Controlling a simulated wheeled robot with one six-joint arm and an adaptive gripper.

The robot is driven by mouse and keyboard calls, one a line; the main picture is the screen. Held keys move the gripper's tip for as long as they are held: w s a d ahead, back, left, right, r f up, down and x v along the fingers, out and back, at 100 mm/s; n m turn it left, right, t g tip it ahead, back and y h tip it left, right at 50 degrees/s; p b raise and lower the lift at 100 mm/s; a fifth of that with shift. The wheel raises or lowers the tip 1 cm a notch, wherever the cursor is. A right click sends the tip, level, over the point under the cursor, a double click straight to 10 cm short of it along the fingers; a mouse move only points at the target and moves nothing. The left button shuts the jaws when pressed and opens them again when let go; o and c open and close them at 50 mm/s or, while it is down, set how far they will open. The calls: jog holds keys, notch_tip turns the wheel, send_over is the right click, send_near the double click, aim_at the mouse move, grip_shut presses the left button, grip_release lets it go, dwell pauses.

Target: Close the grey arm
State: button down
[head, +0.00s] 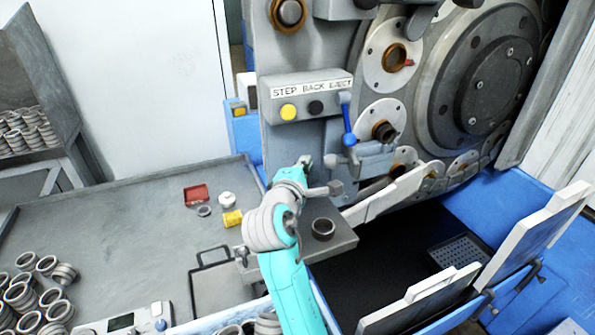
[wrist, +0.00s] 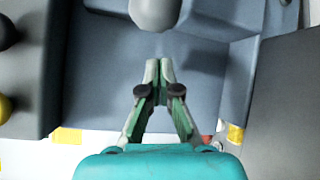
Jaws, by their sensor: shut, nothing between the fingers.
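My gripper (head: 305,161) is at the end of my turquoise arm, in front of the grey machine panel and below the button box. In the wrist view my gripper (wrist: 159,70) has its fingertips together with nothing between them. A grey rounded knob (wrist: 154,12) is just beyond the fingertips, apart from them. A grey handle (head: 326,190) shows just right of my gripper in the head view. A grey arm-like part (head: 372,160) reaches toward the grinder wheel, below a blue lever (head: 348,122). I cannot tell which of these is the grey arm's own end.
The button box (head: 300,98) has yellow and black buttons. A small shelf (head: 345,240) with a ring (head: 323,228) stands below my gripper. White guard panels (head: 535,235) stand at the right. The worktable (head: 130,220) holds several rings at left.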

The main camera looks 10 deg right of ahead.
jog(key=shift+s+d+r, duration=0.3)
jog(key=shift+s+d, duration=0.3)
jog(key=shift+s+d+r, duration=0.25)
jog(key=shift+s+d, duration=0.35)
jog(key=shift+d, duration=0.15)
